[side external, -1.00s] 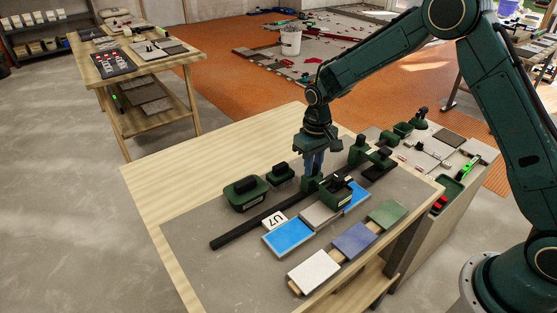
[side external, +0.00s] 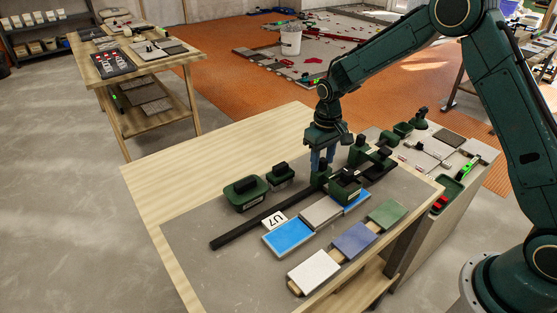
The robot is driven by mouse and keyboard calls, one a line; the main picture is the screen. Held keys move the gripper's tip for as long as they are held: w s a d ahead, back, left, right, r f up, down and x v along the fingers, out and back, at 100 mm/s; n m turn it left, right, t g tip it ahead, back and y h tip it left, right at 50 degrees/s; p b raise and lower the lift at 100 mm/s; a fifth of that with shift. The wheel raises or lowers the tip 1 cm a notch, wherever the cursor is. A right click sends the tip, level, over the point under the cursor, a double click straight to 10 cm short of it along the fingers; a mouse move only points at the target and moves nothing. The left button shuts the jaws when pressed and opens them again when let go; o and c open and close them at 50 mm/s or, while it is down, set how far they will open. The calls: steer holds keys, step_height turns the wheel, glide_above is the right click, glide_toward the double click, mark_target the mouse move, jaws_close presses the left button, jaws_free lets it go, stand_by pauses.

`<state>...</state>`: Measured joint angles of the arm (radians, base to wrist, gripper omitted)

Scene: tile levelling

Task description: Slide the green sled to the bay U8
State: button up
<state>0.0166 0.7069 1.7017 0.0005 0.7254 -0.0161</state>
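The green sled (side external: 345,189) sits on the black rail (side external: 245,232), its body reaching over the row of tiles. It stands at the seam of the grey tile (side external: 319,213) and the far blue tile (side external: 359,197). My gripper (side external: 321,163) is above the sled's rail-side block, its blue fingers down on that block and seemingly closed on it; the exact contact is small and partly hidden. No U8 label is readable.
Two green-and-black tools (side external: 245,193) stand left of the rail. White, blue and green sample tiles (side external: 314,270) lie along the right front edge. The left of the table is clear.

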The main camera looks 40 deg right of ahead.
steer(key=shift+s, duration=0.1)
steer(key=shift+r, duration=3.4)
steer(key=shift+r, duration=0.15)
